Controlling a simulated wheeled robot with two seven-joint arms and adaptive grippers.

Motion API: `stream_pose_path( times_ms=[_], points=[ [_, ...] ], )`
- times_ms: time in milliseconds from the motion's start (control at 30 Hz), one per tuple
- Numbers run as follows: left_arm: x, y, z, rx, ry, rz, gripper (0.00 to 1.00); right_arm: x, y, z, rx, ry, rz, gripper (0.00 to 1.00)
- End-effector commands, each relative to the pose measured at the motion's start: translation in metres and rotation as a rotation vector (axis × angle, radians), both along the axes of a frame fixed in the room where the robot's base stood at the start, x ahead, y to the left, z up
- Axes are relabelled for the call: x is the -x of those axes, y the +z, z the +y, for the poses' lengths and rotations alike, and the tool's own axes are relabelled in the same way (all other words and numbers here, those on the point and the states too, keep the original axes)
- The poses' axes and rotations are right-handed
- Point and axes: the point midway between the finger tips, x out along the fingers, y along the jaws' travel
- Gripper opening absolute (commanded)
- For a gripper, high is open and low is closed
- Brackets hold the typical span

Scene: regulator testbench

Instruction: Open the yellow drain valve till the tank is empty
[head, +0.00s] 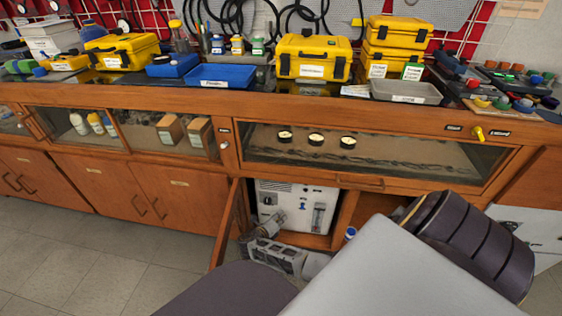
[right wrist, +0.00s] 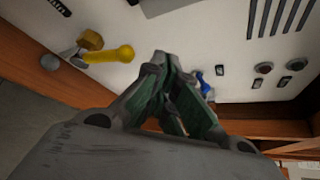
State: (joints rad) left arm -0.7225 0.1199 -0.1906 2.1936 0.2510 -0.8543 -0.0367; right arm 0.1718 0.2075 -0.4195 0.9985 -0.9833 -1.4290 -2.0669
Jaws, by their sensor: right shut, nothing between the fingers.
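In the right wrist view the yellow drain valve (right wrist: 110,54) has a round-ended lever on a brass-coloured body, fixed to a pale panel. A metal fitting sits at its left. My right gripper (right wrist: 160,62) is shut and empty, its fingertips just right of the lever's round end; I cannot tell whether they touch. In the head view my right gripper (head: 276,218) is in front of the white unit (head: 297,198) in the open cabinet, and the yellow valve is not visible there. My left gripper is not in view.
An open cabinet door (head: 226,226) stands left of my right gripper. A blue handle (right wrist: 205,82) is on the panel right of the fingers. Wooden shelf edges border the unit. The bench above holds yellow cases (head: 313,57) and trays.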

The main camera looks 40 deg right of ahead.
Motion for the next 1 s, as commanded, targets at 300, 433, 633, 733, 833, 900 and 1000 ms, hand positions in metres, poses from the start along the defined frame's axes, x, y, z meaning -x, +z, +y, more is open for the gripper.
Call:
stream_pose_path(
  times_ms=[300, 433, 633, 733, 833, 900, 1000],
  points=[
    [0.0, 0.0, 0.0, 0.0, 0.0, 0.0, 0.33, 0.001, 0.021, -0.001, 0.0, 0.0, 0.0, 0.0],
    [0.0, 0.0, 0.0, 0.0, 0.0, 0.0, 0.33, 0.001, 0.029, -0.001, 0.001, -0.001, 0.001, 0.0],
    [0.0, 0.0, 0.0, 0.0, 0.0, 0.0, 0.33, 0.001, 0.035, -0.001, 0.0, -0.001, 0.003, 0.0],
    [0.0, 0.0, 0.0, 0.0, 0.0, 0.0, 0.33, 0.001, 0.036, -0.001, 0.0, -0.001, 0.003, 0.0],
    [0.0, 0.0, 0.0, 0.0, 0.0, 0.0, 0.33, 0.001, 0.036, -0.001, 0.0, -0.001, 0.003, 0.0],
    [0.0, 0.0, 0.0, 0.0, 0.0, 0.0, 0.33, 0.001, 0.036, -0.001, -0.001, -0.001, 0.003, 0.0],
    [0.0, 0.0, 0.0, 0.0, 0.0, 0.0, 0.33, 0.001, 0.036, 0.0, -0.001, -0.001, 0.003, 0.0]
  ],
)
